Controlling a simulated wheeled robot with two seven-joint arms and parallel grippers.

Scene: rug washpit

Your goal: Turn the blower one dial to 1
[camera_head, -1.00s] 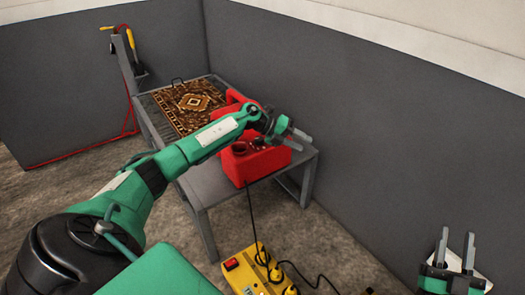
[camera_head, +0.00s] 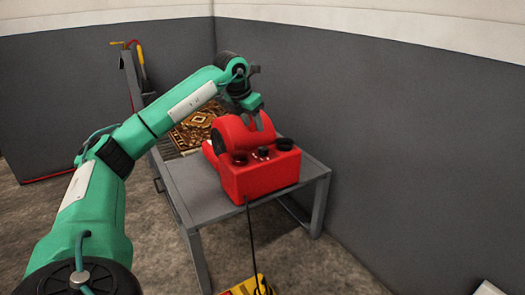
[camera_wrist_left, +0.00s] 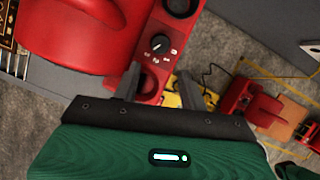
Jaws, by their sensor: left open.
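The red blower (camera_head: 258,180) stands on a grey table, its control box facing me. Its dial (camera_head: 262,153) sits on top between two dark round fittings. In the left wrist view the black dial (camera_wrist_left: 160,45) has a white pointer mark and small white labels beside it; I cannot read the setting surely. My left gripper (camera_head: 258,112) is above the blower, apart from the dial. In the left wrist view its open, empty fingers (camera_wrist_left: 160,85) straddle the line of the near round fitting, with the dial beyond them. My right gripper is not in view.
The grey table (camera_head: 185,185) also bears a patterned rug (camera_head: 195,130) behind the blower. A yellow power strip (camera_head: 245,288) lies on the floor with a black cord running to it. Another red machine (camera_wrist_left: 250,105) shows in the left wrist view. Grey walls close off the back and right.

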